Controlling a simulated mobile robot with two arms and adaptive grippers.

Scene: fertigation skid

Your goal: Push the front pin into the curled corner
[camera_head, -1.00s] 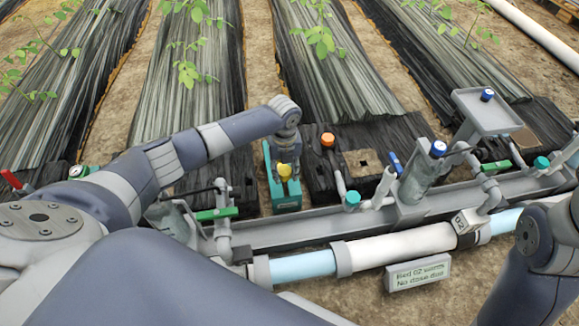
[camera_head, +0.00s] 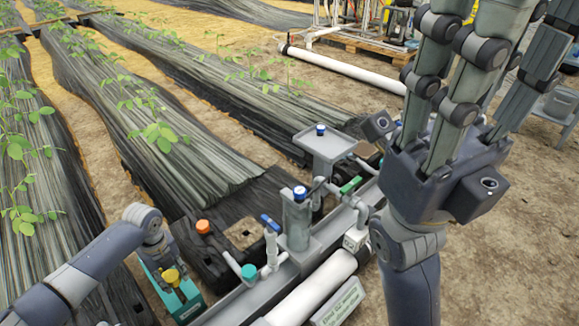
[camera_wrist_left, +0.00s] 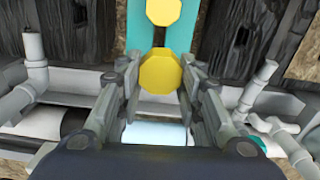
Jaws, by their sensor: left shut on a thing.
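A teal holder (camera_head: 178,297) stands at the lower left of the head view with a yellow pin head (camera_head: 171,276) over it. My left gripper (camera_head: 160,252) points down at the holder; its fingers are mostly hidden there. In the left wrist view its fingers (camera_wrist_left: 158,82) close on both sides of a yellow pin (camera_wrist_left: 160,70). A second yellow pin head (camera_wrist_left: 163,11) shows against the teal holder behind. I cannot clearly make out a curled corner in the black film (camera_head: 190,165). My right gripper (camera_head: 455,50) is raised large at the right, its fingertips cut off at the top.
An orange cap (camera_head: 203,227) stands on the black film beside a tan cutout (camera_head: 245,236). A grey channel (camera_head: 234,307) with valves and a white pipe (camera_head: 312,292) run diagonally in front. A grey tray (camera_head: 324,145) stands behind. Bare soil is clear at the lower right.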

